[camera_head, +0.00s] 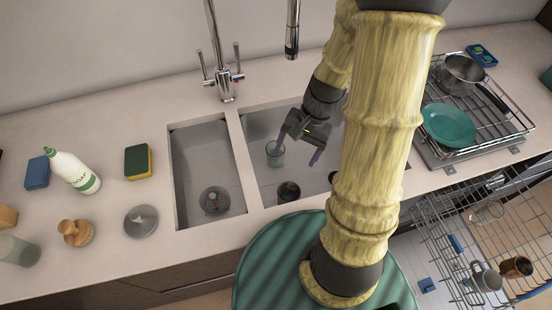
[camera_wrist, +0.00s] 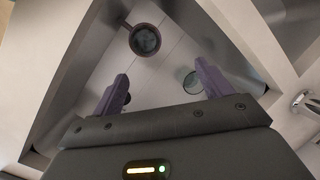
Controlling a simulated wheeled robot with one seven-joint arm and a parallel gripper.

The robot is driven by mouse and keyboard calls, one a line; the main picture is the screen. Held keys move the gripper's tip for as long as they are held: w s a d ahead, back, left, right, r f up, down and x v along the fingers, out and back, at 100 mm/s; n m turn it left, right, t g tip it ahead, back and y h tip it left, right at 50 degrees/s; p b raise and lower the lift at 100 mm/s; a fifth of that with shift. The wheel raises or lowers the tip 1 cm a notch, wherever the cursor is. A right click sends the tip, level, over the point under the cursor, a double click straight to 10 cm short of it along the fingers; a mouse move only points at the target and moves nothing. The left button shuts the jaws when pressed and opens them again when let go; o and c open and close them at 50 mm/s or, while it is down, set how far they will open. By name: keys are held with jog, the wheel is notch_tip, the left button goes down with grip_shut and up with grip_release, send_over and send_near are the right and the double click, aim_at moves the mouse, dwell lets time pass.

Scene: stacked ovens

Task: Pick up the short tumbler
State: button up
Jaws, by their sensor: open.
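A clear glass tumbler (camera_head: 275,154) stands in the right sink basin (camera_head: 257,126). In the wrist view the glass (camera_wrist: 190,80) shows beside my right finger, which covers part of it. My gripper (camera_head: 301,147) is open and empty, above the basin and just right of the glass in the head view. In the wrist view the open jaws (camera_wrist: 161,72) have bare basin floor between them. A dark round cup (camera_head: 289,191) is at the basin's front; in the wrist view a dark mug with a handle (camera_wrist: 145,39) lies beyond the fingertips.
The tall faucet (camera_head: 226,80) stands behind the sink. The divider and basin walls are close around my gripper. The left basin (camera_head: 190,160) holds a drain strainer (camera_head: 214,200). A dish rack (camera_head: 470,105) with a pot and teal plate is right; an open dishwasher rack (camera_head: 470,235) is below it.

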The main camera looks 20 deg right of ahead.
jog(key=w+d+f+m+t+y+b, duration=0.1)
jog(key=w+d+f+m+t+y, duration=0.1)
jog(key=f+m+y, duration=0.1)
jog(key=w+d+f+m+t+y+b, duration=0.2)
jog(key=w+f+m+y, duration=0.1)
jog(key=f+m, duration=0.3)
jog(key=w+d+f+m+t+y+b, duration=0.2)
jog(key=w+f+m, duration=0.1)
jog(key=f+m, duration=0.2)
jog(key=shift+d+f+y, duration=0.2)
jog(key=shift+f+y, duration=0.2)
jog(key=shift+f, duration=0.35)
jog(key=shift+w+d+m+t, duration=0.15)
jog(key=shift+w+m+t, duration=0.05)
jog(key=shift+m+t, duration=0.2)
jog(key=shift+f, duration=0.1)
jog(key=x, duration=0.6)
jog(key=shift+s+p, duration=0.15)
jog(key=shift+p, duration=0.2)
jog(key=shift+a+f, duration=0.15)
jog(key=shift+a, duration=0.25)
jog(key=shift+w, duration=0.2)
